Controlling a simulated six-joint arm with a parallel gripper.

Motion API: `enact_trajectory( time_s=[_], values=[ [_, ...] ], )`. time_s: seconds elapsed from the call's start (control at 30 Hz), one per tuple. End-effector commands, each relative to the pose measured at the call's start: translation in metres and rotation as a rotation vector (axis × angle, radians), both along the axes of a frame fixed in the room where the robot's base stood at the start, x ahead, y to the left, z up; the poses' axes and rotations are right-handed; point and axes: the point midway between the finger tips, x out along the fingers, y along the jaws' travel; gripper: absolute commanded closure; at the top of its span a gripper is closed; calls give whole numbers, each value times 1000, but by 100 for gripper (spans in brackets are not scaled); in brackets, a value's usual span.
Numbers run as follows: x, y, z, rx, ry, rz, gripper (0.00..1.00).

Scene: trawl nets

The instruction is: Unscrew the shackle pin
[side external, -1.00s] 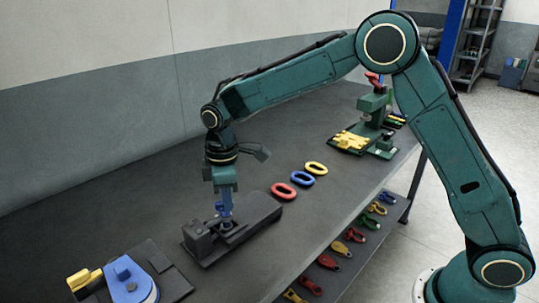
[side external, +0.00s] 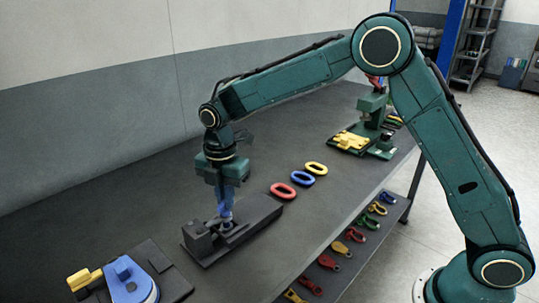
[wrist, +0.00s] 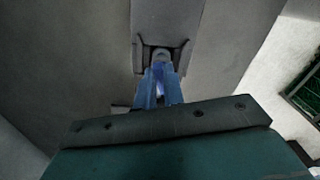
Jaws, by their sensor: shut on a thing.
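My gripper (side external: 225,211) points straight down over the dark vise-like fixture (side external: 262,213) on the bench. Its blue fingers are shut on a small blue-violet piece (wrist: 160,83), which appears to be the shackle pin's head. The grey shackle (wrist: 161,54) shows just past the fingertips in the wrist view, seated between the fixture's dark jaws. The pin's thread is hidden, so I cannot tell how far it sits in the shackle.
Red (side external: 284,191), blue (side external: 302,178) and yellow (side external: 316,168) links lie behind the fixture. A blue device on a dark plate (side external: 174,284) is at front left. A green press (side external: 372,110) stands at the back. Several coloured parts lie on the lower shelf (side external: 355,252).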

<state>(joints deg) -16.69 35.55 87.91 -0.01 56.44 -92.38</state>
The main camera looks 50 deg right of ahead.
Motion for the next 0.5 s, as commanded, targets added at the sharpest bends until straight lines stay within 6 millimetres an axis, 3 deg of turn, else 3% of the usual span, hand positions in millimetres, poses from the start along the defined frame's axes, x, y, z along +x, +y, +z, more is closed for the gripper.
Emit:
enact_trajectory(
  time_s=[0.5],
  values=[
    [1, 2, -5, -1, 10, 490, 100]
  ],
)
